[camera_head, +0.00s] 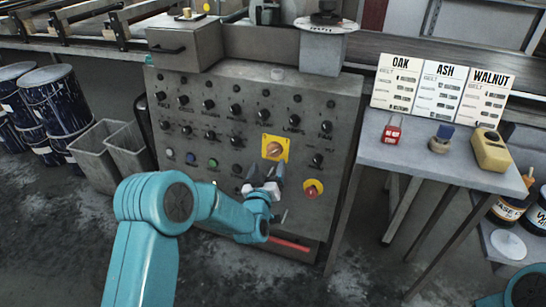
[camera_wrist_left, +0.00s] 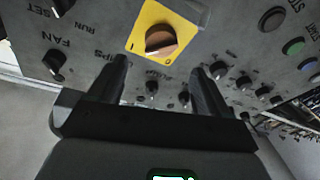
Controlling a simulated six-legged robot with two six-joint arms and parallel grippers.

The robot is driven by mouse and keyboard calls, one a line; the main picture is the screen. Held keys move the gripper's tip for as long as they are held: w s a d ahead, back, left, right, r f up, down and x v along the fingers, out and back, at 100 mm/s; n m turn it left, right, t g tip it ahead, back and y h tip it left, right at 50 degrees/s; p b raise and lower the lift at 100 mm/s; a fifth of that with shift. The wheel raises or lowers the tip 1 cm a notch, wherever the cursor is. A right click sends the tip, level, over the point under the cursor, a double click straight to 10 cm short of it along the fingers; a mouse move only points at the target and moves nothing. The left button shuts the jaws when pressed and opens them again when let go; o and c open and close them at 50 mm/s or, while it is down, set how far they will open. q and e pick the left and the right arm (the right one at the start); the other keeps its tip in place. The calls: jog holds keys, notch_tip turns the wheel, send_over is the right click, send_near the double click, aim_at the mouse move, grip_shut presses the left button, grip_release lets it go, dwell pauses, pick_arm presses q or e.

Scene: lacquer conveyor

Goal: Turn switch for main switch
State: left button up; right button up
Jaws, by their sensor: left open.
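The main switch looks to be the yellow plate with an orange-brown rotary knob (camera_head: 275,148) on the grey control panel (camera_head: 230,95). In the left wrist view the knob (camera_wrist_left: 161,40) sits slanted on its yellow plate, between I and O marks. My left gripper (camera_head: 265,174) is open and empty just below the yellow plate in the head view. Its two dark fingers (camera_wrist_left: 158,68) point at the panel, with the knob beyond and roughly between their tips, apart from them. My right gripper is out of view.
Several black knobs and coloured buttons (camera_head: 213,162) surround the switch. A small table (camera_head: 440,170) with a red tag (camera_head: 392,130) and yellow device (camera_head: 491,148) stands right. Drums (camera_head: 55,100) and bins (camera_head: 125,150) stand left.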

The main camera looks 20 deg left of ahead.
aim_at(272, 153)
pick_arm(q)
jog(key=w, duration=0.4)
jog(key=w+a, duration=0.1)
jog(key=w, duration=0.2)
jog(key=shift+b, duration=0.35)
jog(key=c, duration=1)
